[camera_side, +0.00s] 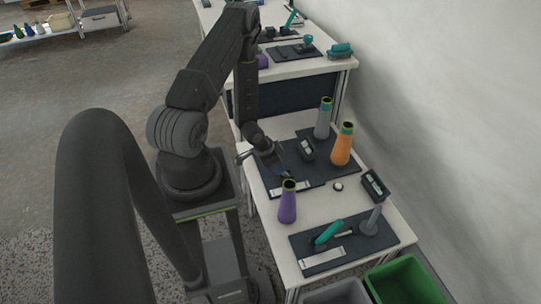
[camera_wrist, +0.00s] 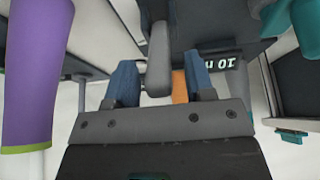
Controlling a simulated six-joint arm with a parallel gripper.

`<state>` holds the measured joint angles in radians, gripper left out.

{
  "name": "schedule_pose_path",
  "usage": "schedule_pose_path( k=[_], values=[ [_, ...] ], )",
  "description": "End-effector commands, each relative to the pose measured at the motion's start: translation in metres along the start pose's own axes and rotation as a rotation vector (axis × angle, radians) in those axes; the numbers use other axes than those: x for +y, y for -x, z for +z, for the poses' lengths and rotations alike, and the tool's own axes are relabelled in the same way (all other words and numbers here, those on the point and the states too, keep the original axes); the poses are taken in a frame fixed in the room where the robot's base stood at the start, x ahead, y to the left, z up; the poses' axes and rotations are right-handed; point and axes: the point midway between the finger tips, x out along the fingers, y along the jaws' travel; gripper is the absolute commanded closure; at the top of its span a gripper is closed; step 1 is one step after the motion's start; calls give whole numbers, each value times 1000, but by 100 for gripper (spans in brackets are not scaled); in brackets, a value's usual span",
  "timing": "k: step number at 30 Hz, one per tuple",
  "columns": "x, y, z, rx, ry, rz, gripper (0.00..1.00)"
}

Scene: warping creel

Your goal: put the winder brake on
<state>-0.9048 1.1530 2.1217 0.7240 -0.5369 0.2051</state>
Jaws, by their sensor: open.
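My gripper (camera_side: 281,171) is over the dark mat on the middle table, behind the purple cone in the side view. In the wrist view its two blue fingers (camera_wrist: 160,85) are apart. A grey rounded bar (camera_wrist: 158,55) shows between them, and I cannot tell whether it touches either finger. A teal-handled lever (camera_side: 327,233) lies on the near mat in the side view. Teal rounded parts (camera_wrist: 310,25) show at the upper right of the wrist view. No readable label tells me which part is the winder brake.
A purple cone (camera_side: 288,202) stands close to my gripper and fills the left of the wrist view (camera_wrist: 35,70). An orange cone (camera_side: 342,146) and a grey cone (camera_side: 323,119) stand farther back. Green (camera_side: 405,281) and grey bins sit at the near table end.

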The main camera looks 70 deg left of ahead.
Motion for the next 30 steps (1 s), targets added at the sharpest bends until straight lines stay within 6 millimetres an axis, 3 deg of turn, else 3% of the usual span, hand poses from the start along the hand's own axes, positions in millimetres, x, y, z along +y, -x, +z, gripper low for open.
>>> schedule_pose_path(
  k=[18, 24, 30],
  values=[
    [-1, 112, -1, 2, 0, -4, 51],
    [0, 129, 0, 1, 0, -1, 51],
    [0, 133, 0, 0, 1, -1, 51]
  ],
)
